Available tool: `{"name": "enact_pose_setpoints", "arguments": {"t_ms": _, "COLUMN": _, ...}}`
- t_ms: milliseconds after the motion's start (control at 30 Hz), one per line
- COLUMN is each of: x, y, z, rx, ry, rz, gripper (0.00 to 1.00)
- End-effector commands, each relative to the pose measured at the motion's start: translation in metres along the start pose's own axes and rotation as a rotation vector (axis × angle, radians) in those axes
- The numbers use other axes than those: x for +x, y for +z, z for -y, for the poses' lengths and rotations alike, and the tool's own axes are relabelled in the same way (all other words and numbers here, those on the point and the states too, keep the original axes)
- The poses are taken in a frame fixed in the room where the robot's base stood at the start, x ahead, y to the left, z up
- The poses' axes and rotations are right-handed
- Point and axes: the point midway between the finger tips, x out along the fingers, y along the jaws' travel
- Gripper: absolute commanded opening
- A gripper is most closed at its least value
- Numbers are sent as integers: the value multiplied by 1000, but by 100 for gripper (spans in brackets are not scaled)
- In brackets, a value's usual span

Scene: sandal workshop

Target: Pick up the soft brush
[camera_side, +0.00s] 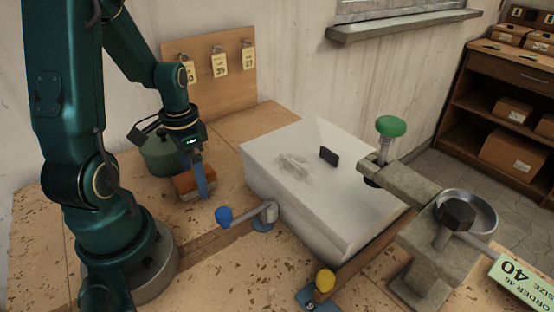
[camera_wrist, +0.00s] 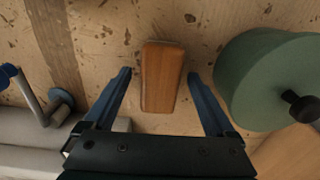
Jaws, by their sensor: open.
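The soft brush appears as a wooden block (camera_wrist: 162,78) lying on the bench in the wrist view, with its brown top facing up. In the side view the brush (camera_side: 187,188) shows partly behind a blue finger of my gripper. My gripper (camera_wrist: 158,74) is open, pointing down, with one blue finger on each side of the brush. Gaps show between the fingers and the wood, and nothing is held. In the side view my gripper (camera_side: 203,190) is low at the brush. The bristles cannot be made out.
A round green pot (camera_side: 160,153) stands close beside the brush; it also shows in the wrist view (camera_wrist: 265,80). A pale stone slab (camera_side: 340,215) and a blue-knobbed lever (camera_side: 224,216) are to the right. A pegboard (camera_side: 215,85) with tags stands behind.

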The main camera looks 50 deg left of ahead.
Motion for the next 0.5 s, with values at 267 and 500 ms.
{"name": "enact_pose_setpoints", "arguments": {"t_ms": 267, "x": 1, "y": 0, "z": 0, "rx": 0, "ry": -1, "rz": -1, "gripper": 86}}
{"name": "enact_pose_setpoints", "arguments": {"t_ms": 500, "x": 1, "y": 0, "z": 0, "rx": 0, "ry": -1, "rz": -1, "gripper": 0}}
